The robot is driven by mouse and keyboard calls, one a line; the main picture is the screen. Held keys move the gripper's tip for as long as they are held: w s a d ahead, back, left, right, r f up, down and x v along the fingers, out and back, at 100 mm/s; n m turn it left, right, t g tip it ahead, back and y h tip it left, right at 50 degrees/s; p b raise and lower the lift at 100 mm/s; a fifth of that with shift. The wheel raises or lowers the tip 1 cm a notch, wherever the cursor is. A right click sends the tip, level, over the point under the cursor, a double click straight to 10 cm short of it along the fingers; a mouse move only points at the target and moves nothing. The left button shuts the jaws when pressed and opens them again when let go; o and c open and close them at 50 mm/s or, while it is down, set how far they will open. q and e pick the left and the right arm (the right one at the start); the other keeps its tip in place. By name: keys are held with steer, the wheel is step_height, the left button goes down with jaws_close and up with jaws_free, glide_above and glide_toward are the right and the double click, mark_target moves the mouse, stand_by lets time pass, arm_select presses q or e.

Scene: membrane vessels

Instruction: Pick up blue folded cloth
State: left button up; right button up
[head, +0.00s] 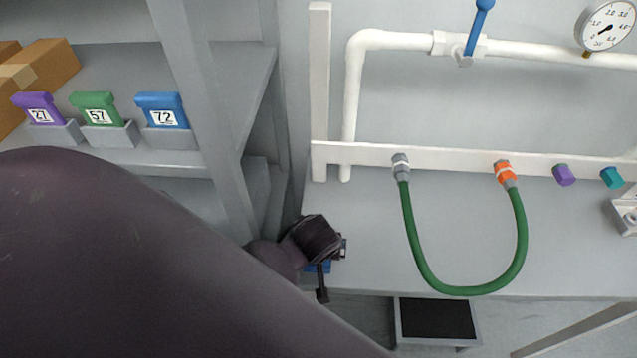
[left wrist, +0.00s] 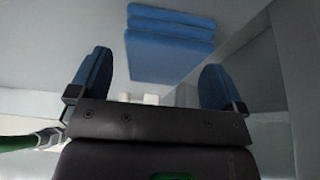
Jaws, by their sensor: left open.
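The blue folded cloth (left wrist: 168,50) shows at the top middle of the left wrist view as a stack of flat layers on a grey surface. My left gripper (left wrist: 156,72) is open, with one blue-padded finger to each side of the cloth in that picture. The cloth lies beyond the fingers, and nothing is between them at the tips. In the head view my left gripper (head: 323,277) is over the left front part of the grey bench. A small blue patch shows under it there; I cannot tell whether that is cloth or finger pad. My right gripper is not in view.
A green hose (head: 462,290) loops over the bench (head: 375,230) between fittings on a white rail (head: 450,157). Shelves at left hold purple, green and blue numbered blocks (head: 162,110) and cardboard boxes (head: 42,68). A dark-topped step (head: 437,318) stands below the bench edge.

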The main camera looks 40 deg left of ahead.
arm_select(q)
steer(key=shift+w+f, duration=0.1)
steer(key=shift+f, duration=0.15)
steer(key=shift+f, duration=0.15)
stand_by(0.3)
steer(key=c, duration=1)
